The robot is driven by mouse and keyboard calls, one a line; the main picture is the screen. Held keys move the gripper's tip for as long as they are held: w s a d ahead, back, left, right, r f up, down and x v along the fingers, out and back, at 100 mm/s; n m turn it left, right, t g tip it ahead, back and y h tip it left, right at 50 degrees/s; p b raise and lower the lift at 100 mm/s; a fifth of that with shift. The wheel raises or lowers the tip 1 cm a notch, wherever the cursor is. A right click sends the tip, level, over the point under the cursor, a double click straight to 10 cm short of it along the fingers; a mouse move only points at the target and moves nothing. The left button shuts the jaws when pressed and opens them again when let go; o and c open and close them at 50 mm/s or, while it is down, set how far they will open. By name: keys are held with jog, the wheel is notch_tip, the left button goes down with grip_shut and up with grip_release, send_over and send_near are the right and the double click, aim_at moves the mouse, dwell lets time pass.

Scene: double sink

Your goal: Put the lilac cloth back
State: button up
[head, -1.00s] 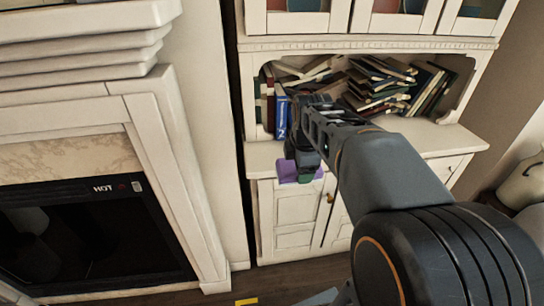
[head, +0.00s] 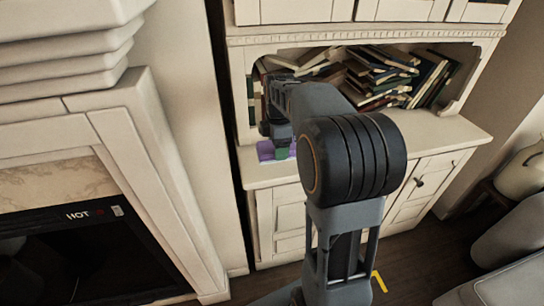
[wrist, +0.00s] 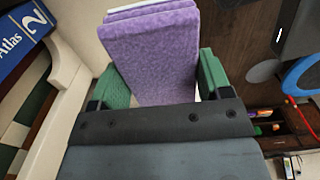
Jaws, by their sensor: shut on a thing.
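The lilac cloth (head: 265,150) is a folded purple pad. In the head view it shows at the left end of the cabinet's counter, partly hidden by my gripper (head: 282,152). I cannot tell whether it touches the counter. In the wrist view the cloth (wrist: 150,45) sticks out between the green fingers of my gripper (wrist: 163,80), which is shut on it. Its folded layers show at the far edge.
The white cabinet's counter (head: 440,142) has bare room to the right. Piled books (head: 375,75) fill the niche behind my arm. A blue Atlas book (wrist: 20,42) stands close by in the wrist view. A fireplace (head: 85,245) is at the left.

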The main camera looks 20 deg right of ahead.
jog(key=w+f, duration=0.1)
jog(key=f, duration=0.1)
jog(key=w+f, duration=0.2)
jog(key=w+d+f, duration=0.1)
jog(key=w+f, duration=0.1)
jog(key=shift+w, duration=0.1)
jog(key=shift+w+f+b, duration=0.1)
jog(key=shift+f+b, duration=0.35)
jog(key=shift+f, duration=1.15)
jog(key=shift+f, duration=0.1)
jog(key=o, duration=1)
jog(key=shift+c, duration=0.2)
